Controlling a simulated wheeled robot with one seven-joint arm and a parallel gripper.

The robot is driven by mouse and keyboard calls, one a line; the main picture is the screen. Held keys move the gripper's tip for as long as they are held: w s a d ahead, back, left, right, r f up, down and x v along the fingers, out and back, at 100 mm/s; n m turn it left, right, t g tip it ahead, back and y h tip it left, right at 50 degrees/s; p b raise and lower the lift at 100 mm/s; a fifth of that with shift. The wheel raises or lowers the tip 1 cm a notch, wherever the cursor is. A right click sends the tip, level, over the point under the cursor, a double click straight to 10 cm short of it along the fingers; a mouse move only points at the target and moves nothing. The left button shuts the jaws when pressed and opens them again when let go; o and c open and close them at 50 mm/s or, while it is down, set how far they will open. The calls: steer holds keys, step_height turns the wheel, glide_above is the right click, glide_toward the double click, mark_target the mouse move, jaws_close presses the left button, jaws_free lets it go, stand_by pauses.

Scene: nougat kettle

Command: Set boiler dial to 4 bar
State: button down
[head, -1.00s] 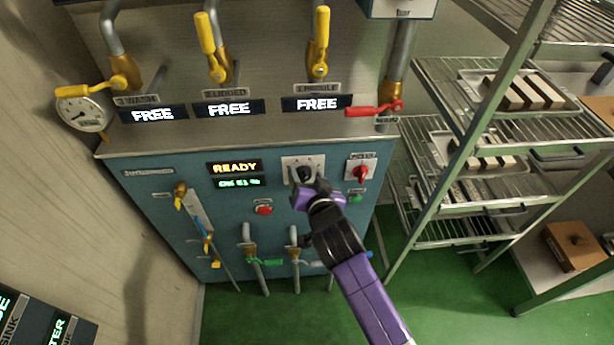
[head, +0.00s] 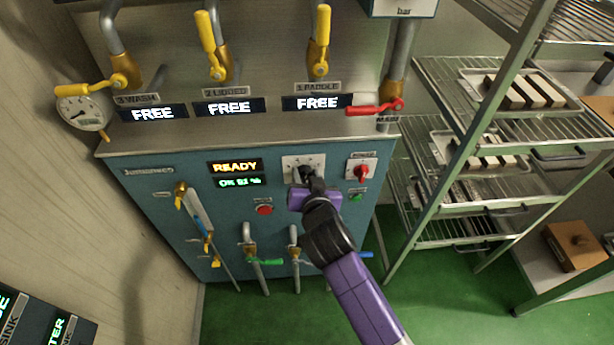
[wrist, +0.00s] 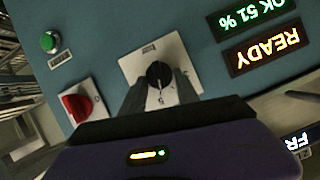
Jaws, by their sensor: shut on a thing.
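The boiler dial is a black knob (wrist: 158,75) on a pale square plate (wrist: 142,62) set in the blue boiler front. In the head view the plate (head: 290,162) sits right of the READY display, with the knob mostly hidden behind my gripper (head: 309,180). In the wrist view my gripper (wrist: 160,92) has its two dark fingers on either side of the knob, shut on it. The plate's markings are too small or covered to read, so I cannot tell the dial's setting.
A red power switch (head: 361,172) is just right of the dial, with a green button (head: 355,196) below it. A red button (head: 264,210) is lower left. The display (head: 235,167) reads READY. A wire rack (head: 470,150) stands to the right.

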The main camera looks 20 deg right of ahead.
steer(key=shift+w+a+n+h+b, duration=0.1)
steer(key=shift+a+n+h+b, duration=0.1)
steer(key=shift+n+h, duration=0.3)
steer(key=shift+a+n+h+b, duration=0.15)
steer(key=shift+n+h, duration=0.15)
steer(key=shift+n, duration=0.3)
steer(key=shift+a+n+g+h+b, duration=0.1)
steer(key=shift+n+g+h+b, duration=0.4)
steer(key=shift+n+h, duration=0.45)
steer(key=shift+n, duration=0.25)
steer(key=c, duration=0.9)
jaws_free()
steer(key=shift+b+v, duration=0.3)
steer(key=shift+v, duration=3.55)
